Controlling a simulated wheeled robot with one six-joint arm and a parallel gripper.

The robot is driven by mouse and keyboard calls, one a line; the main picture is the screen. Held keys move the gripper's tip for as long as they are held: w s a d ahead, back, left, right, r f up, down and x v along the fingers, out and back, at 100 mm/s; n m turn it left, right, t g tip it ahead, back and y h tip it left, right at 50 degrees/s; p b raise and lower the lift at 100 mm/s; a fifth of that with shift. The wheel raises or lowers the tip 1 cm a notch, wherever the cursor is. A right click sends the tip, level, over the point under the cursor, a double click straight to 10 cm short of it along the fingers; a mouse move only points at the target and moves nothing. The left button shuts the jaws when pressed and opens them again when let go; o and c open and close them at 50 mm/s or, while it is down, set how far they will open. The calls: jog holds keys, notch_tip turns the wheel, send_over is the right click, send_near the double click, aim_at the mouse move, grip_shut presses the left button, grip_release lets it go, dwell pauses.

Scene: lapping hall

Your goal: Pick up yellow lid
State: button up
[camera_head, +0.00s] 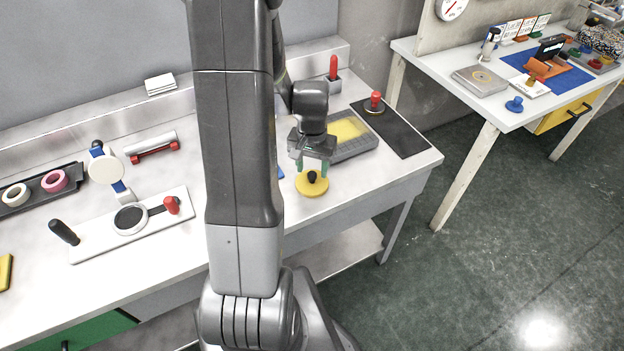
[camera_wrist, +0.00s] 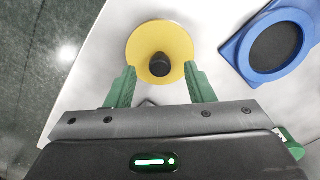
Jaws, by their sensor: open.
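The yellow lid (camera_head: 312,184) is a flat round disc with a black knob, lying on the white bench near its front edge. It also shows in the wrist view (camera_wrist: 140,45), with the black knob (camera_wrist: 160,64) at its middle. My gripper (camera_head: 312,166) is open just above the lid. In the wrist view its green fingers (camera_wrist: 160,80) stand apart on either side of the knob, a little short of it in the picture. Whether the fingertips touch the lid cannot be told.
A blue ring-shaped holder (camera_wrist: 267,48) lies close to the lid. A grey tray with a yellow inside (camera_head: 352,139) and a dark mat (camera_head: 405,138) with a red-handled piece (camera_head: 375,103) are behind right. A white fixture board (camera_head: 95,245) lies left. The bench edge is near.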

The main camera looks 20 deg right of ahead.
aim_at(312, 173)
jog(key=shift+f, duration=1.6)
grip_shut()
jog(key=shift+r, duration=0.1)
